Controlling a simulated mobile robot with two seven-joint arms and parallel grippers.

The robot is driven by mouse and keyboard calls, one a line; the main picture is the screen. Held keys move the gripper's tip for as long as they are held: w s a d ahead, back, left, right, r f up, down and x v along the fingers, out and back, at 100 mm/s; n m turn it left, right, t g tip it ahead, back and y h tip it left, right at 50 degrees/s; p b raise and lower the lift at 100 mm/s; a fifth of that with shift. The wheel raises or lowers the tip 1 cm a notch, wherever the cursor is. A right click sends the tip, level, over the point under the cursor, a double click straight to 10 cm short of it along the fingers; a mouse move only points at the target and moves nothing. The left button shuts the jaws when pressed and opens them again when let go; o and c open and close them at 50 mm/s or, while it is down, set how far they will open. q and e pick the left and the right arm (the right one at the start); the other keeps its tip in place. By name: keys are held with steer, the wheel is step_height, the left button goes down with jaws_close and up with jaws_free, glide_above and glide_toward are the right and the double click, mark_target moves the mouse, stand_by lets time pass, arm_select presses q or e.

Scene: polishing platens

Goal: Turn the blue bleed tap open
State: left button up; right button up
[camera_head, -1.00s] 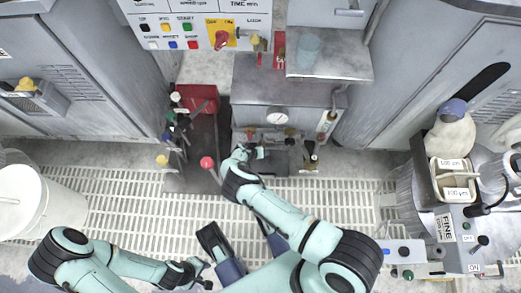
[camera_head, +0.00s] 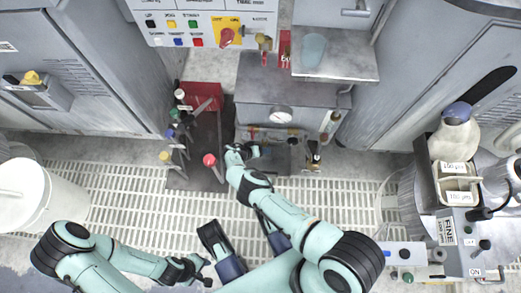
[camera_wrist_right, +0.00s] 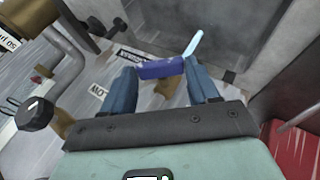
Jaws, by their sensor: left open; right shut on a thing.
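The blue tap (camera_wrist_right: 160,68) shows in the right wrist view as a blue block with a pale blue lever angled up to the right. My right gripper (camera_wrist_right: 164,78) has its two blue fingers on either side of the block and is shut on it. In the head view my right gripper (camera_head: 240,153) is low in front of the grey cabinet, and it hides the tap there. My left gripper (camera_head: 201,272) is open and empty over the floor grating at the bottom.
A grey cabinet with a round gauge (camera_head: 281,115) stands behind the right gripper. A red-knobbed lever (camera_head: 210,160) and several coloured taps are to its left. A white bucket (camera_head: 22,195) stands far left. In the right wrist view a bent pipe (camera_wrist_right: 65,70) runs at left.

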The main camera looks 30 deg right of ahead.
steer(key=o, duration=1.1)
steer(key=shift+c, duration=0.2)
steer(key=shift+d+r, duration=0.1)
